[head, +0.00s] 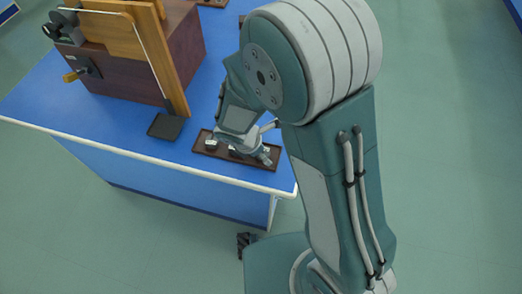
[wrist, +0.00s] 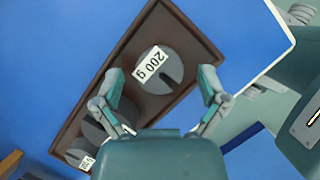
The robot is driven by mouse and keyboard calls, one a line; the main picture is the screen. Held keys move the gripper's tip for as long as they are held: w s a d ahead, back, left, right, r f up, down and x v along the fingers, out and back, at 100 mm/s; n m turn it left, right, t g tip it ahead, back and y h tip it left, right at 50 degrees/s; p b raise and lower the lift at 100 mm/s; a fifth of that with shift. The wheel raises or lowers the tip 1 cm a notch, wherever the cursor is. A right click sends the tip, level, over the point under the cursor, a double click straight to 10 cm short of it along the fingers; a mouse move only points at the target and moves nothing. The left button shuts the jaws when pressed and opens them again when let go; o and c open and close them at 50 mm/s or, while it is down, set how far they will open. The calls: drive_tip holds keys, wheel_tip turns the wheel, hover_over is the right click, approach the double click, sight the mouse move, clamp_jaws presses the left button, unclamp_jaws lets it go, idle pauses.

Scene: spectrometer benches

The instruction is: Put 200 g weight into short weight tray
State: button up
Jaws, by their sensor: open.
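The grey, slotted 200 g weight (wrist: 173,71) has a white label and lies on a long brown tray (wrist: 201,42), towards its upper right end in the wrist view. My gripper (wrist: 161,80) is open above it, with one finger on each side of the weight. In the head view my gripper (head: 255,151) is low over the brown tray (head: 222,156) and hides part of it. A small dark square plate or tray (head: 166,126) lies left of the brown tray. I cannot tell whether it is the short weight tray.
Other grey weights (wrist: 92,127) sit at the lower left of the brown tray, partly hidden by my gripper. A wooden instrument box (head: 130,60) with an upright board stands at the back left of the blue bench (head: 60,110). The bench's front edge is near the brown tray.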

drive_tip(key=v, duration=1.2)
drive_tip(key=s+d+r+m+t+y, duration=0.2)
drive_tip(key=s+d+r+m, duration=0.3)
drive_tip(key=d+r+m, duration=0.3)
drive_tip(key=s+d+r+m+t+y, duration=0.1)
drive_tip(key=s+d+r+m, duration=0.4)
drive_tip(key=m, duration=0.9)
wheel_tip(320, 180, up, 3)
drive_tip(key=d+y, duration=0.1)
drive_tip(key=d, duration=0.1)
drive_tip(key=shift+s+d+m+t, duration=0.25)
drive_tip(key=shift+d+m+t, duration=0.15)
